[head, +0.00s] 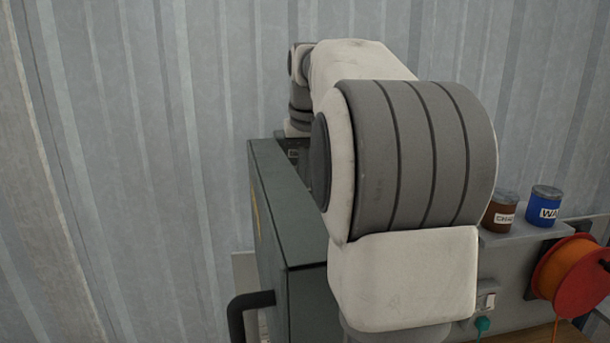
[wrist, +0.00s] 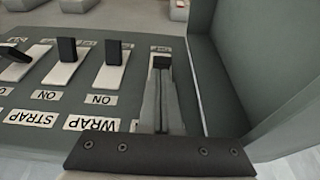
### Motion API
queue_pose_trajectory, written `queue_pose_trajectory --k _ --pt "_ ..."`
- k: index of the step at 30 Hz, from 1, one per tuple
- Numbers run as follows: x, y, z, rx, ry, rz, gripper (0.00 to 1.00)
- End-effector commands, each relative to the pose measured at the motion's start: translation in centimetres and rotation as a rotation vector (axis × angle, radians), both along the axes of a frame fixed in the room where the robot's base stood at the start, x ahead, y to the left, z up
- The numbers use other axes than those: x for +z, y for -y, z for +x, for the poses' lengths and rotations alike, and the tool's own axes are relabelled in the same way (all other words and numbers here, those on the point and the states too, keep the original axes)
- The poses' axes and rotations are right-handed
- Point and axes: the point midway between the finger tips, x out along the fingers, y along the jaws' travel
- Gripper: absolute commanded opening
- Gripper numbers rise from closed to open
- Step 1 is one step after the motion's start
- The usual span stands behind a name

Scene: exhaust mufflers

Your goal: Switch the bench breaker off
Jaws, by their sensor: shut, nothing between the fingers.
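The wrist view shows a grey breaker panel (wrist: 18,90) with a row of black switch levers on pale plates. My gripper (wrist: 161,72) is shut and empty, over the rightmost switch plate (wrist: 181,75). It hides most of that switch and its label, so I cannot read its name or tell its lever position. A dark block at the fingertips may be its lever. The head view hides my gripper.
The panel's raised side wall (wrist: 222,70) stands close right of my gripper. A brown can (head: 500,212), a blue can (head: 543,207) and an orange reel (head: 568,275) are at right.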

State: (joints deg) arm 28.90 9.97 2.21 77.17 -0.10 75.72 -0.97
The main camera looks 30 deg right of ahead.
Motion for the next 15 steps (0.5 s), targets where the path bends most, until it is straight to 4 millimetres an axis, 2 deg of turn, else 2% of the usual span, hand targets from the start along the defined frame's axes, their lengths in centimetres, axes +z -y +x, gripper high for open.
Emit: queue_pose_trajectory --k 15 --pt "-0.41 -0.24 -0.39 0.001 0.069 -0.032 0.00"
